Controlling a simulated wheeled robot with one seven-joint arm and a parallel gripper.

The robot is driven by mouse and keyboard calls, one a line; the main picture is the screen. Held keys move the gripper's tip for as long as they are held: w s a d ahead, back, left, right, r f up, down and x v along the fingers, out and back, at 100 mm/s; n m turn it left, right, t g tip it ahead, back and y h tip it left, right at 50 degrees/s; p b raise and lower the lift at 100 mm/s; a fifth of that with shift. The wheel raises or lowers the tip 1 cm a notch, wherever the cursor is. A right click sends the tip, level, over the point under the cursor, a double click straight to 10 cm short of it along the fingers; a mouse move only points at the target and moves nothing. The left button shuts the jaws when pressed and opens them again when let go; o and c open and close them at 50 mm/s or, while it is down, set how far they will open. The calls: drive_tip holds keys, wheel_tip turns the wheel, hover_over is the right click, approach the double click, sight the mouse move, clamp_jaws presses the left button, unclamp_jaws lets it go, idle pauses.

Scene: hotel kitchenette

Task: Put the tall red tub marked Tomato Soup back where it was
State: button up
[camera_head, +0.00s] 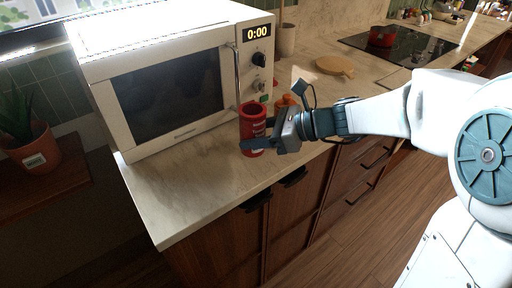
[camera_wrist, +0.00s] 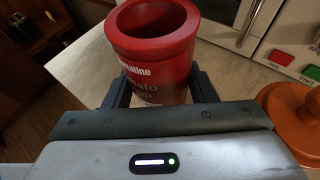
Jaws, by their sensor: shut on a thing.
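The tall red tub (camera_head: 253,117) stands upright at the counter's front part, just before the microwave's right side. In the wrist view the red tub (camera_wrist: 152,45) shows its open round rim and part of its white lettering; its lower part is hidden behind my gripper. My gripper (camera_head: 258,146) reaches in from the right, with one finger on either side of the tub, shut on it. In the wrist view my gripper's fingers (camera_wrist: 162,92) flank the tub. Whether the tub's base touches the counter cannot be told.
A white microwave (camera_head: 170,85) stands close behind the tub. An orange object (camera_head: 287,101) is right beside my gripper; it also shows in the wrist view (camera_wrist: 295,115). The counter (camera_head: 185,185) is clear to the front left. A round wooden board (camera_head: 335,67) lies farther back.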

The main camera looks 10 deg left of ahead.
drive_tip(key=shift+f+b, duration=0.3)
drive_tip(key=shift+f, duration=1.55)
drive_tip(key=shift+f, duration=0.2)
drive_tip(key=o, duration=1.1)
drive_tip(key=shift+o, duration=0.2)
